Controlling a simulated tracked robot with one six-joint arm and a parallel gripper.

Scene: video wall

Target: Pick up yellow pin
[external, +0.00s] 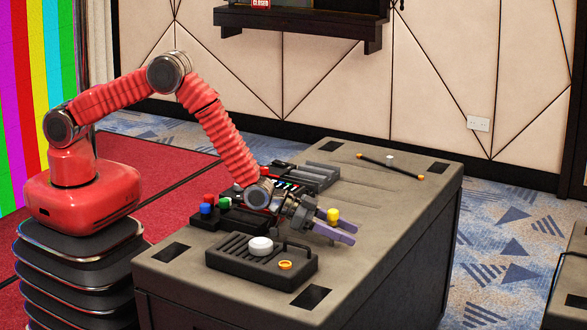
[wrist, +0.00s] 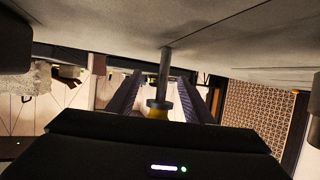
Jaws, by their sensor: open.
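The yellow pin (external: 333,214) stands at my gripper (external: 348,233), over the right part of the grey table. In the wrist view, which looks upside down, its yellow part (wrist: 157,113) shows between the two fingers of my gripper (wrist: 159,78), with a grey shaft (wrist: 165,65) reaching to the table surface. A finger lies on each side of it, with a gap visible on both sides. My gripper is open and holds nothing. The lower end of the pin is hidden by the fingers in the external view.
A dark box (external: 240,262) with a white knob (external: 261,246), an orange ring (external: 285,265) and a handle sits at the table's front. A thin rod (external: 405,170) lies at the back right; the right table top is mostly clear.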

